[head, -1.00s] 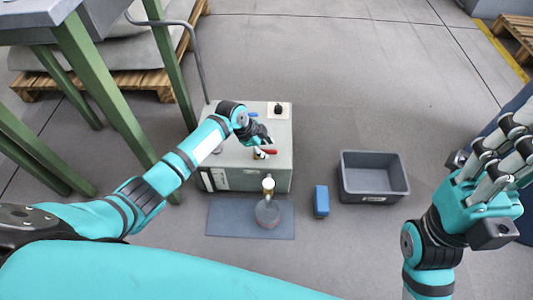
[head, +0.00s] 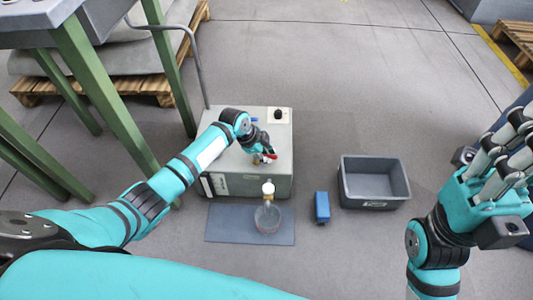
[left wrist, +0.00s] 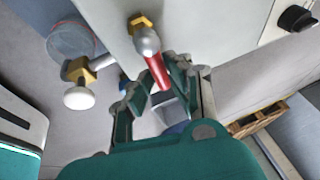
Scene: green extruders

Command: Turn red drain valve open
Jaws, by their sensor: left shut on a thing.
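The red drain valve lever (head: 268,157) is on the front of the grey box-shaped unit (head: 222,168). My left gripper (head: 262,155) is at the lever and hides part of it in the head view. In the left wrist view the red lever (left wrist: 158,72) hangs from a silver valve body with a brass fitting (left wrist: 144,38), and my left gripper (left wrist: 160,92) is shut on it. A clear round flask (head: 268,219) stands below on a dark mat (head: 222,222). My right gripper (head: 492,170) is raised at the right, open and empty, far from the valve.
A white-knobbed brass fitting (head: 268,189) sticks out above the flask. A blue block (head: 322,207) and an empty grey bin (head: 373,203) are on the floor to the right. A green-legged table (head: 110,85) stands at the left. The floor behind the bin is clear.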

